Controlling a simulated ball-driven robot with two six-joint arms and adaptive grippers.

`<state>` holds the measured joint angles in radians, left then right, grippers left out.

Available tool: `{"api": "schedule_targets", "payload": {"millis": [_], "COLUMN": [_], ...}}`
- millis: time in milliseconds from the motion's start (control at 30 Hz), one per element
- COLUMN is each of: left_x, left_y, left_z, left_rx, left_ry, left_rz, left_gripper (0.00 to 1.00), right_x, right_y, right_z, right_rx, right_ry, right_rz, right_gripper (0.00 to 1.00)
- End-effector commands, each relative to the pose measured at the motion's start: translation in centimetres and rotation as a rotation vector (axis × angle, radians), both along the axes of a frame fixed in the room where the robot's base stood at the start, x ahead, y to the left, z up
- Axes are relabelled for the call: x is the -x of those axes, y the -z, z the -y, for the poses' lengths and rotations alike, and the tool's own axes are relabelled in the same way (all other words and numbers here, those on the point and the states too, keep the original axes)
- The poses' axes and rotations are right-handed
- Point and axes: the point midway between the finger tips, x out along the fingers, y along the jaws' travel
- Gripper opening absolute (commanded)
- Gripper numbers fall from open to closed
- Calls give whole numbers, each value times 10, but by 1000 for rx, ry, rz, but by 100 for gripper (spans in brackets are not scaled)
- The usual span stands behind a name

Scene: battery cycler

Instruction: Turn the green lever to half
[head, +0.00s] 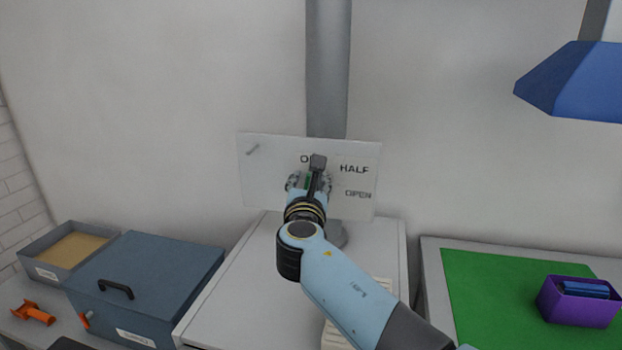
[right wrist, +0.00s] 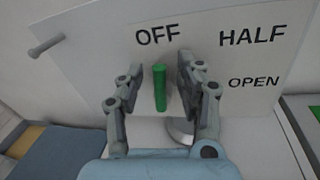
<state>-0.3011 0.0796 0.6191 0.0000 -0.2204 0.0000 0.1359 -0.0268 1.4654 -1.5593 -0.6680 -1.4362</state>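The green lever (right wrist: 160,88) stands upright below the OFF label on a white panel (head: 262,158) in the right wrist view. The panel also carries HALF (head: 354,169) and OPEN (head: 358,194) labels to the right. My right gripper (right wrist: 157,85) is open, with one finger on each side of the lever and a visible gap to both. In the head view the right gripper (head: 309,184) covers most of the lever, and only a bit of green shows. My left gripper is not in view.
A grey post (head: 328,70) stands behind the panel. A blue-grey box with a black handle (head: 145,275) and an open tray (head: 50,255) are at left. A green mat (head: 480,300) with a purple bin (head: 580,305) lies at right. A blue hood (head: 575,85) hangs upper right.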

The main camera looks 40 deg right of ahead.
Motion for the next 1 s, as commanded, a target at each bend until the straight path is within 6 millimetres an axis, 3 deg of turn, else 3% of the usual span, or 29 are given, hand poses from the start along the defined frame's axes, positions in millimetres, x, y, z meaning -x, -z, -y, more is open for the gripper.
{"api": "schedule_targets", "payload": {"millis": [167,433,767,1000], "left_x": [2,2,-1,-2], "left_y": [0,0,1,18], "left_z": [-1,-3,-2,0], "left_rx": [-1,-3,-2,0], "left_ry": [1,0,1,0], "left_rz": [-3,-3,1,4], "left_gripper": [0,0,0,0], "right_x": [0,0,0,3], "right_y": [0,0,1,4], "right_z": [0,0,0,2], "right_rx": [0,0,-4,-54], "right_ry": [0,0,0,-1], "right_rz": [0,0,4,66], "right_gripper": [36,1,0,0]}}
